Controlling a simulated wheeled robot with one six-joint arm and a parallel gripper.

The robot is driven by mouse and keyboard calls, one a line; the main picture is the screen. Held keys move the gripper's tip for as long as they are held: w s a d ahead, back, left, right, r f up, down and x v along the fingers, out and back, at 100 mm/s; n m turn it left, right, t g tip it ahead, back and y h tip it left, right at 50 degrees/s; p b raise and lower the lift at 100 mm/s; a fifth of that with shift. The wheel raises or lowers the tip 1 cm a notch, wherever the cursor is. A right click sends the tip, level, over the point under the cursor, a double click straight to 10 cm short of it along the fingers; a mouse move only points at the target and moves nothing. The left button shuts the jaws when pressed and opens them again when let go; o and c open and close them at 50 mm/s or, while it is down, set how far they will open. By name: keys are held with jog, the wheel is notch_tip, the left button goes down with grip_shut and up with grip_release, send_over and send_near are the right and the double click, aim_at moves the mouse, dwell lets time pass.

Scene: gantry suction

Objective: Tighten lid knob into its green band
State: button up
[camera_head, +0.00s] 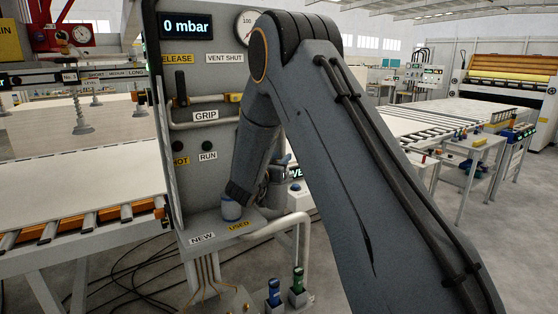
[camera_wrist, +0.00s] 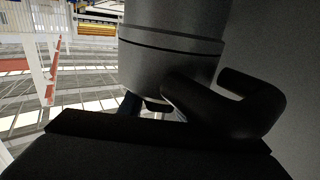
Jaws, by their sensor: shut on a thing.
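In the wrist view, a grey cylindrical housing (camera_wrist: 172,60) fills the upper middle, with a dark seam near its end. My gripper (camera_wrist: 154,106) is at that end, its dark fingers close against it. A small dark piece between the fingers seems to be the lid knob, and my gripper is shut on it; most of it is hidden. I cannot make out the green band. In the head view, my arm covers the gripper and most of the housing. The gauge panel (camera_head: 215,85) stands behind, its display (camera_head: 187,26) reading 0 mbar.
Blue (camera_head: 273,292) and green (camera_head: 297,281) handled items stand below. A sheet-topped roller conveyor (camera_head: 75,195) is at left.

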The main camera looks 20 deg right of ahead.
jog(key=shift+s+d+m+g+h+b, duration=0.2)
jog(key=shift+m+g+h+b, duration=0.1)
jog(key=shift+m+g+h, duration=0.5)
jog(key=shift+s+d+m+g+h+b, duration=0.15)
jog(key=shift+m+g+h+b, duration=0.2)
jog(key=shift+m+g+h, duration=0.4)
jog(key=shift+s+d+m+g+h+b, duration=0.1)
jog(key=shift+s+m+g+h+b, duration=0.15)
jog(key=shift+m+g+h, duration=0.5)
jog(key=o, duration=1.1)
jog(key=shift+c, duration=0.2)
jog(key=b+v, duration=0.2)
jog(key=v, duration=0.4)
jog(key=shift+a+r, duration=0.15)
jog(key=shift+a, duration=0.2)
jog(key=shift+s+a, duration=0.35)
jog(key=shift+a, duration=0.1)
